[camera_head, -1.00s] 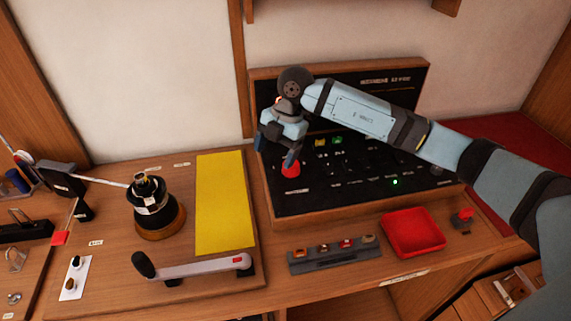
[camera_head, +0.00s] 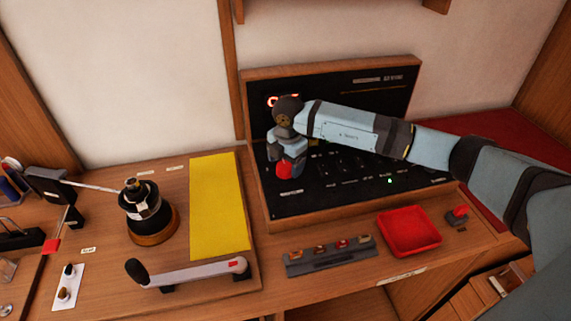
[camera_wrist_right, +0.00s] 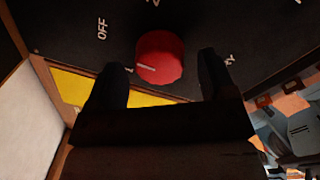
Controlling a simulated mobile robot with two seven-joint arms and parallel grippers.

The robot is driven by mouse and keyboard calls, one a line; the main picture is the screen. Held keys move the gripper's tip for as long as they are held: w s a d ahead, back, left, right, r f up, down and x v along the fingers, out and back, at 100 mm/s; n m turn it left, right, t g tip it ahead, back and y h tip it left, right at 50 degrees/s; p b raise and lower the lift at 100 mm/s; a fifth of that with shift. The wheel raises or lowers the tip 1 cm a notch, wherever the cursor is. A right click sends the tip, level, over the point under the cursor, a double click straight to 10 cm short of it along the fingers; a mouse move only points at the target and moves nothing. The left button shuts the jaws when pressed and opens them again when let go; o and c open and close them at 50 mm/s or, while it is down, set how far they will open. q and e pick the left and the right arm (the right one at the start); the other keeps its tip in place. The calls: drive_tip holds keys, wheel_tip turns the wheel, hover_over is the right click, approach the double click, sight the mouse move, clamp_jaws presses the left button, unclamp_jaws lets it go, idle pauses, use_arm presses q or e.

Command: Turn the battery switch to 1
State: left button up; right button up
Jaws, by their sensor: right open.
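The battery switch is a red round knob (camera_head: 284,170) low on the left of the black panel (camera_head: 345,185). In the right wrist view the knob (camera_wrist_right: 160,57) shows a white pointer line on its left side, directed at a partly visible mark that looks like 1. The OFF label (camera_wrist_right: 102,28) is up and left of it. My right gripper (camera_wrist_right: 160,62) is open, with one finger on each side of the knob and visible gaps. In the head view my right gripper (camera_head: 287,157) partly covers the knob. My left gripper is out of view.
A red tray (camera_head: 410,250), a fuse strip (camera_head: 330,260) and a small red-topped switch (camera_head: 457,216) lie before the panel. A winch (camera_head: 148,215), a crank handle (camera_head: 195,272) and a yellow sheet (camera_head: 218,205) are to the left.

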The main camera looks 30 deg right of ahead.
drive_tip(key=shift+f, duration=0.75)
drive_tip(key=c, duration=0.9)
